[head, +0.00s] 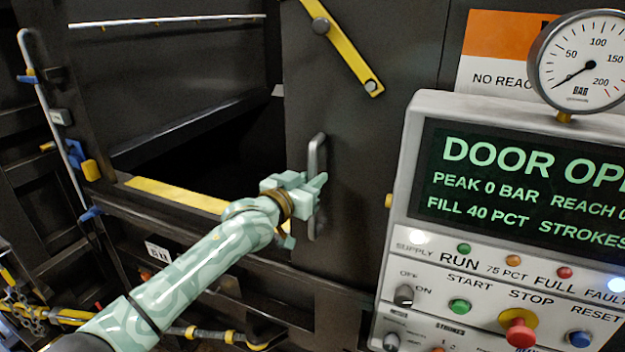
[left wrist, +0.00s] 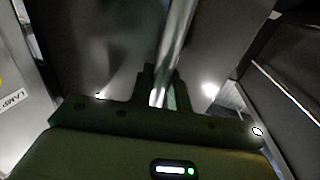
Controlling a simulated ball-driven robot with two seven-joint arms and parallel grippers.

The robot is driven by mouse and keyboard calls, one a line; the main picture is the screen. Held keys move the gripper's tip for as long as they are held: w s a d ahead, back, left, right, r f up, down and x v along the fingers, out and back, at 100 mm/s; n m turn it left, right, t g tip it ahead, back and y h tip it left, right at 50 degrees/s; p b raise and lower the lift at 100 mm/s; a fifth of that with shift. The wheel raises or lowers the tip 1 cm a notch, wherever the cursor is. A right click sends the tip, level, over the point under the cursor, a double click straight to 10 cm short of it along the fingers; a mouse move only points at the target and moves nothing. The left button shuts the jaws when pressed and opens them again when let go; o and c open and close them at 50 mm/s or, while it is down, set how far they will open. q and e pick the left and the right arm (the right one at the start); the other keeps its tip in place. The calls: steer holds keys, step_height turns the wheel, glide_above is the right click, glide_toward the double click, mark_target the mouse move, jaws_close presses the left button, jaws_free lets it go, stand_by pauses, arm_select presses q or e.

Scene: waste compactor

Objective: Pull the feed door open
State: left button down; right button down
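The feed door (head: 375,150) is a dark panel with a vertical grey bar handle (head: 313,228) near its left edge. Left of it, the dark feed opening (head: 225,150) is uncovered, with a yellow strip along its lower edge. My left gripper (head: 316,188) is at the handle's middle. In the left wrist view the handle bar (left wrist: 176,45) runs between the two fingers (left wrist: 160,92), which close in on both sides of it. The fingers hide part of the bar. My right gripper is not in view.
A control panel (head: 400,190) stands close on the right; its screen (head: 520,180) starts "DOOR OPE", cut off. A pressure gauge (head: 580,65) sits above it. A yellow bar (head: 345,50) crosses the door top. A grey rail with blue and yellow fittings (head: 90,170) stands left.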

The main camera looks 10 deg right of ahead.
arm_select(q)
steer(key=c, duration=1.4)
jaws_free()
steer(key=shift+d, duration=0.1)
steer(key=shift+s+d, duration=0.1)
steer(key=b+v, duration=0.1)
steer(key=v, duration=1.5)
steer(key=shift+s+b, duration=0.1)
steer(key=shift+b, duration=0.25)
